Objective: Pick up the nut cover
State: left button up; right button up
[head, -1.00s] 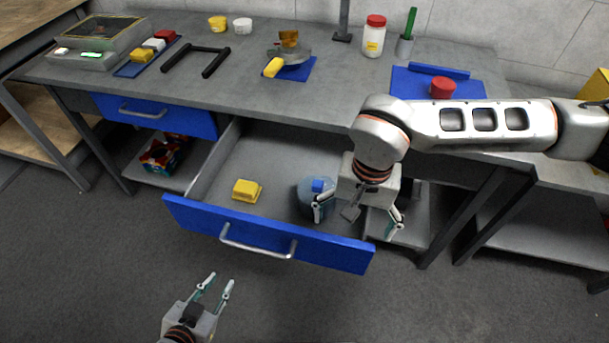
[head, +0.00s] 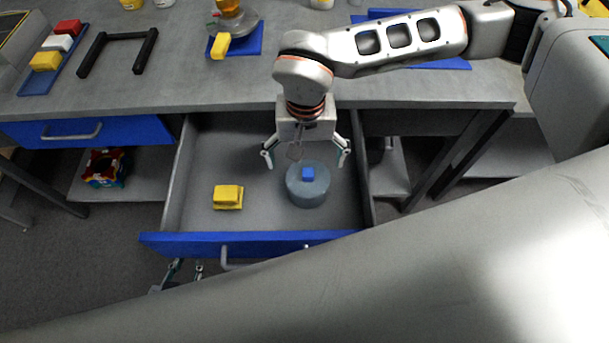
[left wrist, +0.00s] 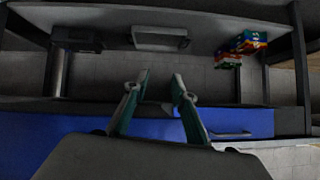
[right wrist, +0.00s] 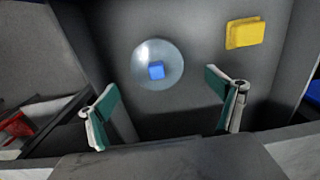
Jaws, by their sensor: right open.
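A round, translucent grey-blue cover with a small blue block on top (head: 308,188), which looks like the nut cover, stands in the open drawer (head: 190,243). In the right wrist view the cover (right wrist: 148,52) is seen from above, beyond the fingertips. My right gripper (head: 306,158) is open and empty, just behind the cover in the head view, its fingers spread wider than the cover. My left gripper (head: 187,268) is low in front of the drawer, partly hidden by my own arm. In the left wrist view its fingers (left wrist: 161,82) are apart and empty.
A yellow block (head: 228,197) lies in the drawer left of the cover. The drawer walls and the bench edge above (head: 400,105) bound the space. A shut blue drawer (head: 110,130) is to the left. Coloured blocks, a black frame (head: 118,35) and a blue mat stand on the bench.

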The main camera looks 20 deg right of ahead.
aim_at(309, 172)
jog(key=f, duration=0.5)
jog(key=shift+s+d+f, duration=0.2)
jog(key=shift+s+d, duration=0.05)
jog(key=shift+d, duration=0.05)
jog(key=shift+w+f, duration=0.1)
jog(key=shift+f, duration=0.25)
jog(key=c, duration=1.2)
